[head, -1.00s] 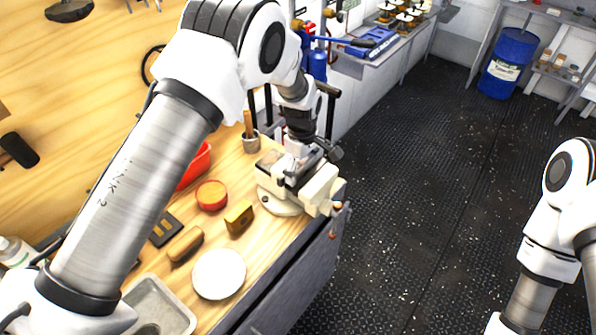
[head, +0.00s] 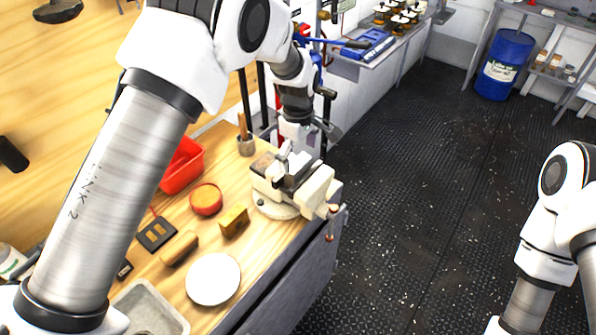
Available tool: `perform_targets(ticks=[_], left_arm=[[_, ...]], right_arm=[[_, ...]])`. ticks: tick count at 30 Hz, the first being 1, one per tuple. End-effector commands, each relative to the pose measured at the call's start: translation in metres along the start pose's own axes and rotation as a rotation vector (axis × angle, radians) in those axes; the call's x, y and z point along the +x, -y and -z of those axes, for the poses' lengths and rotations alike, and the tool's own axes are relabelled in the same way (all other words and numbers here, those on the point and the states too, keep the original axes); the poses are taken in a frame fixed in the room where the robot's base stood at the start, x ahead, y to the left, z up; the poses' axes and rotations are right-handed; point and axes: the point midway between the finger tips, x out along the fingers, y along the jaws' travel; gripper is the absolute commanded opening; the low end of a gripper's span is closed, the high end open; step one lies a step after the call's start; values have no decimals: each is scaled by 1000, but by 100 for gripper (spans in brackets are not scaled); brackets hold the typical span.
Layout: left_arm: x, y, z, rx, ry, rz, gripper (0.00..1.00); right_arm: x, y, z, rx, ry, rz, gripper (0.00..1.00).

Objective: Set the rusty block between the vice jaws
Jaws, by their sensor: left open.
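The cream bench vice (head: 314,190) stands on the wooden bench near its right edge. My left gripper (head: 308,138) is open above the vice, and clear of it as far as I can see. Its fingers are small and partly hidden by its own wrist. A mustard-brown block (head: 234,222) stands on the bench to the lower left of the vice, apart from it. A brown, rusty-looking patch (head: 263,163) shows at the vice's left end; I cannot tell whether it is part of the vice. What lies between the jaws is unclear. My right gripper is out of view.
A red bin (head: 183,168), a red round tin (head: 206,199), a wooden-handled brush (head: 180,248), a white plate (head: 213,279) and a grey tray (head: 150,308) crowd the bench left of the vice. A cup with a handle (head: 246,146) stands behind it. The floor at right is clear.

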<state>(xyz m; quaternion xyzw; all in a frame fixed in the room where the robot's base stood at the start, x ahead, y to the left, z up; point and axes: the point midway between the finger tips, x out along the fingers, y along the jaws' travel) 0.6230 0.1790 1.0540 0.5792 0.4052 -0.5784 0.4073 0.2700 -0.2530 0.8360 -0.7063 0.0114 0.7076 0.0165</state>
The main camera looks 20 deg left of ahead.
Motion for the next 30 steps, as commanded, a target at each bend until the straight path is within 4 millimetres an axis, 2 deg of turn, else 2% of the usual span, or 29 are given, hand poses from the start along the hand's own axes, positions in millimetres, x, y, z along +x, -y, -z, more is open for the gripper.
perform_targets(ticks=[1, 6, 10, 30], left_arm=[[-10, -1, 0, 0, -2, -6, 100], [-50, -1, 0, 0, -1, -3, 100], [-65, 0, 0, 0, -1, -1, 100], [-68, 0, 0, 0, 0, 1, 100]], right_arm=[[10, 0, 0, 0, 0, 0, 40], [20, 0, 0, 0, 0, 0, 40], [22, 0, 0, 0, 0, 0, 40], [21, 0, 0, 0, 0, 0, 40]])
